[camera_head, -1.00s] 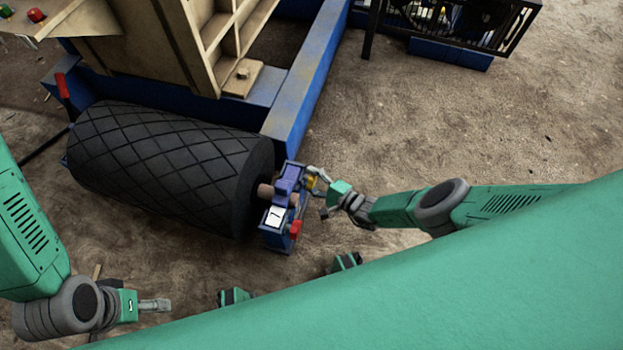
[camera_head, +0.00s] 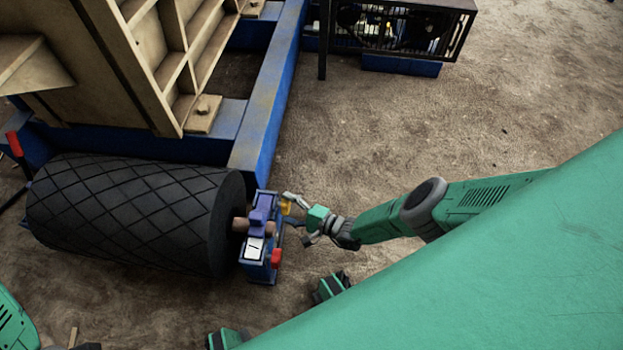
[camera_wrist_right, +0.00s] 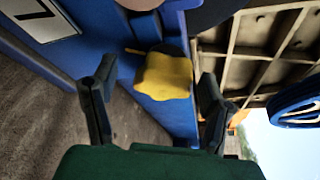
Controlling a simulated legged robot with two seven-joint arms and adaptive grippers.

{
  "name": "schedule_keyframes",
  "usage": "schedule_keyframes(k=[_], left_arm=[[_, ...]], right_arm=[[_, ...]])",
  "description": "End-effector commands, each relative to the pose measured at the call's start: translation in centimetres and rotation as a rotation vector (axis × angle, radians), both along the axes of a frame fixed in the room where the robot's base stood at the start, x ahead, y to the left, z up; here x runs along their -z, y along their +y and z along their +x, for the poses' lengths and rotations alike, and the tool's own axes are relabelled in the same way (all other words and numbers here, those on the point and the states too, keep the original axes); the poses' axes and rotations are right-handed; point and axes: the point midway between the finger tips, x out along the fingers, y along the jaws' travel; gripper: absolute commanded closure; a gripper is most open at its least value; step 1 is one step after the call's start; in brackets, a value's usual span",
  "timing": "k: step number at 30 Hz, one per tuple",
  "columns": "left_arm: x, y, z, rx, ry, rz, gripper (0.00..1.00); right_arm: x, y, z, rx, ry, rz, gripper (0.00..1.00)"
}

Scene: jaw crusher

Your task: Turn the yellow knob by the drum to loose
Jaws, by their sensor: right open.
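The yellow knob (camera_wrist_right: 163,77) has a lobed rim and sits on a blue bracket beside the drum's shaft. In the right wrist view it lies between and just beyond the fingertips of my right gripper (camera_wrist_right: 155,85), which is open with a finger on either side. In the head view the knob (camera_head: 286,207) is small and partly hidden by my right gripper (camera_head: 287,209). The black drum (camera_head: 130,213) with a diamond tread lies to the left of the bracket. My left gripper is not clearly visible; only part of my left arm shows at the lower left.
The blue bracket (camera_head: 262,262) carries a white label (camera_head: 254,249) and a red part (camera_head: 276,257) near the knob. A blue frame beam (camera_head: 268,110) runs behind it. Open dirt ground (camera_head: 400,130) lies to the right.

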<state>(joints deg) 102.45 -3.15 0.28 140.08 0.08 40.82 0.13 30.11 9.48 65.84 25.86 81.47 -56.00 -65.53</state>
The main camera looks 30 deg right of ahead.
Motion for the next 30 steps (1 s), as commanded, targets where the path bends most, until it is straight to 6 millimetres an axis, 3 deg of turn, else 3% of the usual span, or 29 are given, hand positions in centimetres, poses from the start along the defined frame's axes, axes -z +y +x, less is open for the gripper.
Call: schedule_keyframes(k=[5,18,30], left_arm=[[0.0,0.0,0.0,0.000,0.000,0.000,0.32],[0.0,0.0,0.0,0.000,0.000,0.000,0.32],[0.0,0.0,0.0,0.000,0.000,0.000,0.32]], right_arm=[[-0.6,-1.1,-1.2,0.002,-0.001,0.004,0.32],[-1.8,-5.3,-7.4,-0.001,0.001,0.002,0.32],[-2.0,-6.0,-8.5,-0.001,-0.001,0.001,0.32]])
